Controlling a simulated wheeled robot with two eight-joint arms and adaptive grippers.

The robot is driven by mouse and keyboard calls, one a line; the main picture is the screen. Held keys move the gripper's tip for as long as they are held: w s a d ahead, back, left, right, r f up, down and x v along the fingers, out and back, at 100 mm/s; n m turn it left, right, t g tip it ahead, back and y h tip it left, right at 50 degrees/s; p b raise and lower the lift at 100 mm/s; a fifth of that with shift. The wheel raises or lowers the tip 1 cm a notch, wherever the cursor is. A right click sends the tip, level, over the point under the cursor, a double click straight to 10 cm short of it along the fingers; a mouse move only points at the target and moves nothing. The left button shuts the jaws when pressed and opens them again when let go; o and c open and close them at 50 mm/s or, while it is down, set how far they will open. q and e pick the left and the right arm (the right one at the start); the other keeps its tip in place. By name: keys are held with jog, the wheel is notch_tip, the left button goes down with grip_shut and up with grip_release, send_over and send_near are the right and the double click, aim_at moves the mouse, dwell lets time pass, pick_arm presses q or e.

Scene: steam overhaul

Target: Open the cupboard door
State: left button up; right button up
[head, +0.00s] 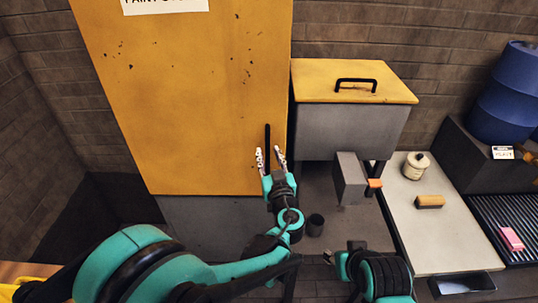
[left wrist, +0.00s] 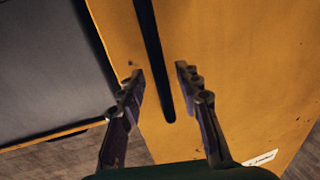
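The cupboard door (head: 200,90) is a tall, scuffed yellow panel in the head view. It looks closed. Its black vertical bar handle (head: 267,135) is near the door's right edge. My left gripper (head: 269,152) is open at the handle's lower end, one finger on each side. In the left wrist view the handle (left wrist: 152,50) runs down between the spread fingers of my left gripper (left wrist: 158,82), with gaps on both sides. I cannot tell how deep the fingers reach around it. My right arm (head: 375,275) shows at the bottom; its gripper's state is unclear.
A grey bin with a yellow lid (head: 353,80) stands close right of the cupboard. A pale bench (head: 440,245) with a jar (head: 416,166) and a brush (head: 430,202) is farther right. A dark cup (head: 315,225) is near my left wrist.

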pick_arm(q)
jog(key=shift+w+a, duration=0.2)
jog(key=shift+w, duration=0.5)
grip_shut()
